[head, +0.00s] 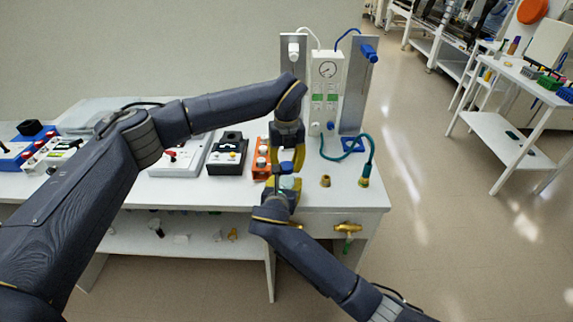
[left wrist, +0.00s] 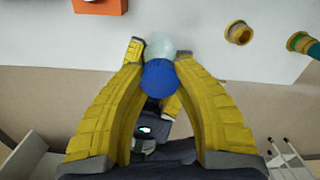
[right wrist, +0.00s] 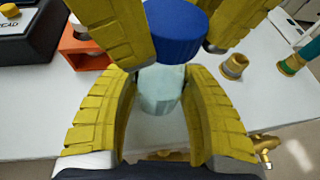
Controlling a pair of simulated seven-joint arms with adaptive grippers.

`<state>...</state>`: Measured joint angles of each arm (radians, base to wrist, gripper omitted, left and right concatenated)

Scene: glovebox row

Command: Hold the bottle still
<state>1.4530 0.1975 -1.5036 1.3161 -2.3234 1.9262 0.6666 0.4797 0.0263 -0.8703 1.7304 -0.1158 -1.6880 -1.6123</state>
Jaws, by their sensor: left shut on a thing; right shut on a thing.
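A pale, translucent bottle (right wrist: 160,90) with a blue cap (right wrist: 175,30) stands upright between my grippers near the table's front edge. My right gripper (right wrist: 160,100) is shut on the bottle's body from the front, one yellow finger on each side. My left gripper (left wrist: 160,75) is shut on the blue cap from above; the cap also shows in the left wrist view (left wrist: 159,78), with part of the pale bottle (left wrist: 160,46) beyond it. In the head view, the fingers hide much of the bottle (head: 287,183). Whether the cap is loose cannot be told.
An orange block (head: 262,160) stands close to the left of the grippers, beside a black device (head: 228,155). A brass fitting (head: 325,181) and a teal hose (head: 370,160) lie to the right. A gauge panel (head: 326,85) stands behind. A brass valve (head: 348,229) sticks out at the front.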

